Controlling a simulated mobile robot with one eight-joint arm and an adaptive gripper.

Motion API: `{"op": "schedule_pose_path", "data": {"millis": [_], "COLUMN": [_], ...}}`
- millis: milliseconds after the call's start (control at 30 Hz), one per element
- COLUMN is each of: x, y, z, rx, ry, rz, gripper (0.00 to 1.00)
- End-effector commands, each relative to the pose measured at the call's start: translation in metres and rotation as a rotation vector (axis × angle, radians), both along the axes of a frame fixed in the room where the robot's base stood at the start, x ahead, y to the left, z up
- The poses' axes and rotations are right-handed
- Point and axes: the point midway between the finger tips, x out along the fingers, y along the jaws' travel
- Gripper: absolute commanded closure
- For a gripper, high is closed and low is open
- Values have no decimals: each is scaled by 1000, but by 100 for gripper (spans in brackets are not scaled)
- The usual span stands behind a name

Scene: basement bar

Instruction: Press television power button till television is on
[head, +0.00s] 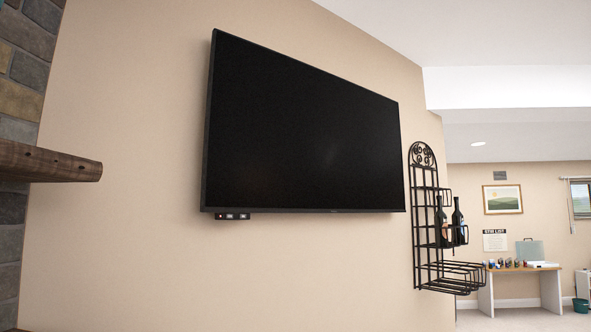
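The television (305,130) hangs on the beige wall in the middle of the head view, and its screen is black. A small dark box (233,216) with two light marks sits under its lower left edge. It may hold the power button, but it is too small to tell. My gripper is not in view.
A wooden mantel (50,165) on a stone wall juts in from the left. A black wire wine rack (432,230) with two bottles is on the wall to the right. A white-legged desk (520,285) stands far right. The wall below the television is clear.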

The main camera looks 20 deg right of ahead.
Motion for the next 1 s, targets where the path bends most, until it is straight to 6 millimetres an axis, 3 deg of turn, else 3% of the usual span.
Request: {"op": "schedule_pose_path", "data": {"millis": [400, 533, 567, 1000], "x": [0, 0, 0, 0], "y": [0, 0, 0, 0], "z": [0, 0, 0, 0], "rx": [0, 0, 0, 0], "ry": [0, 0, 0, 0], "rz": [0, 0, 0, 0], "gripper": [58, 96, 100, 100]}}
